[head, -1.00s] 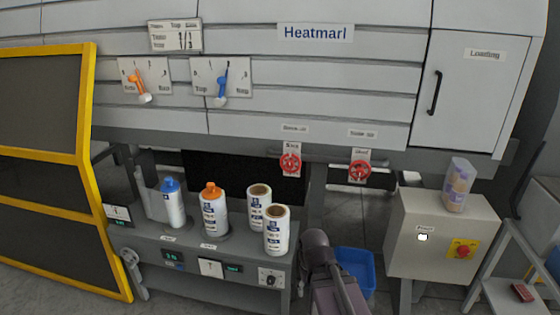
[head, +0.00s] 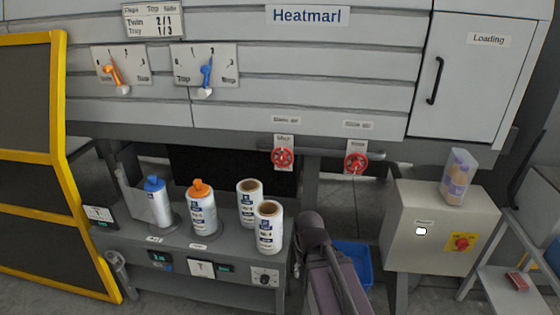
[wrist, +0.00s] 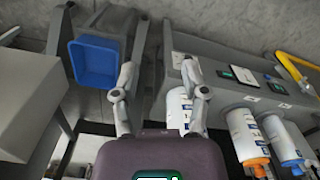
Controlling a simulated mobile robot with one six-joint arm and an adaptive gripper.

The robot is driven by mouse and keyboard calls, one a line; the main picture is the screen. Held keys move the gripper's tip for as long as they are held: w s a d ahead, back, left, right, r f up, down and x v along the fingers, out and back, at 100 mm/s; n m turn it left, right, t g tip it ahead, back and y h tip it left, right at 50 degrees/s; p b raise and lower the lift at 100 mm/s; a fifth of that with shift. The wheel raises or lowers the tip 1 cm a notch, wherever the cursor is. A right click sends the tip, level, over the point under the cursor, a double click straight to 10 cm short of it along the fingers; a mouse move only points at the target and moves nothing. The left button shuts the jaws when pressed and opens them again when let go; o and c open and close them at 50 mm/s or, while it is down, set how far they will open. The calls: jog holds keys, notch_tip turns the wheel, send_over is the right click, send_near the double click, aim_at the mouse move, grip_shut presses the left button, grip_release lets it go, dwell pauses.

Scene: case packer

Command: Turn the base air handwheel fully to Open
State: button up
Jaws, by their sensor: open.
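The base air handwheel (head: 283,157) is a small red wheel on the pipe under the machine's front panel, below a label that reads as Base air (head: 286,120). The small plate (head: 284,139) just above the wheel is too blurred to read surely. A second red handwheel (head: 356,163) sits to its right under another air label. My gripper (wrist: 160,85) is open and empty in the wrist view, its two fingers spread apart. In the head view only my arm shows, low and right of the base air wheel; the fingers are hidden. The gripper touches neither wheel.
A grey bench (head: 225,253) with bottles and label rolls (head: 268,228) stands below and left of the wheels. A blue bin (head: 353,264) is on the floor. A grey box (head: 440,250) with a red button stands right. A yellow-framed guard (head: 62,110) is left.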

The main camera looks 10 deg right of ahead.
jog(key=o, duration=0.3)
jog(key=shift+d, duration=0.1)
jog(key=shift+o, duration=0.2)
jog(key=w+d+n+t+h+b, duration=0.4)
jog(key=w+n, duration=0.3)
jog(key=w, duration=0.4)
jog(key=n+t+h+b, duration=0.3)
jog(key=n+t, duration=1)
jog(key=n, duration=1.5)
send_near(281, 159)
jog(key=s+y, duration=0.1)
jog(key=s, duration=0.3)
jog(key=shift+s+a+r+b, duration=0.1)
jog(key=shift+s+a+b, duration=0.15)
jog(key=shift+a+b, duration=0.1)
jog(key=shift+w, duration=0.15)
jog(key=x, duration=1.3)
jog(key=shift+w+d, duration=0.1)
jog(key=shift+w, duration=0.25)
